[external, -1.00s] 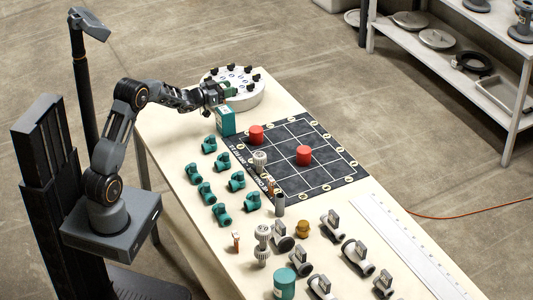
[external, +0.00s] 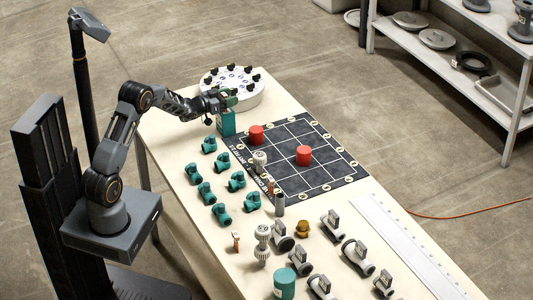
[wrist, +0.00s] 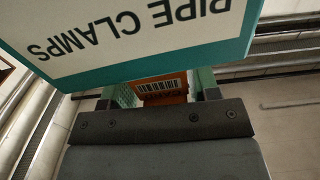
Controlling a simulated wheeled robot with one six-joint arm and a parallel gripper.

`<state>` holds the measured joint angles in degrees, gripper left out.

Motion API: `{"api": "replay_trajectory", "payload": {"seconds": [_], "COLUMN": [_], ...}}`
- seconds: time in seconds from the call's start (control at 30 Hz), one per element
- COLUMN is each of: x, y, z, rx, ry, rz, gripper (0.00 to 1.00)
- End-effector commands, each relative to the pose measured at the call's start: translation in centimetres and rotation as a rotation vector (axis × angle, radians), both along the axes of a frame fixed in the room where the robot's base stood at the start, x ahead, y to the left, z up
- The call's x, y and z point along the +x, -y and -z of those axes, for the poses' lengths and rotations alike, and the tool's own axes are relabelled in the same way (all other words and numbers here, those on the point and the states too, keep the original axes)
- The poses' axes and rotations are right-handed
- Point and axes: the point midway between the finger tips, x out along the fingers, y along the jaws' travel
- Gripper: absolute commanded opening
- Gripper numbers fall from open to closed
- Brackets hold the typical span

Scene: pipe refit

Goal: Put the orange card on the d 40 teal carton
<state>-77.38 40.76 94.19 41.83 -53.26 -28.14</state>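The teal carton (external: 228,124) stands near the table's far left part, beside the dark grid mat. Its white label reads "PIPE CLAMPS" upside down in the wrist view (wrist: 130,35); no size is readable there. My gripper (external: 230,98) is at the carton's top, slightly above it. In the wrist view its two teal fingers (wrist: 163,88) flank the orange card (wrist: 160,86), which bears a white barcode, and they look shut on it. The carton hides part of the card and fingers in that view. I cannot tell whether card and carton touch.
A round white fixture with black knobs (external: 232,88) stands just behind the gripper. Two red cylinders (external: 304,155) are on the dark grid mat (external: 325,185). Several teal fittings (external: 237,181) and grey valves (external: 356,254) fill the nearer table. A teal canister (external: 285,284) stands at the front.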

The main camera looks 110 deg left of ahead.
Motion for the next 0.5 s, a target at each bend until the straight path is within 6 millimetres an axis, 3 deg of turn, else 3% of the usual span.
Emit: {"api": "replay_trajectory", "payload": {"seconds": [0.1,0.4,0.5], "x": [0.0,0.0,-0.83], "y": [0.0,0.0,0.69], "z": [-0.02,-0.43,-0.2], "rx": [0.0,0.0,0.0], "ry": [0.0,0.0,0.0], "rz": [0.0,0.0,-0.001], "gripper": [0.67,0.67,0.67]}}
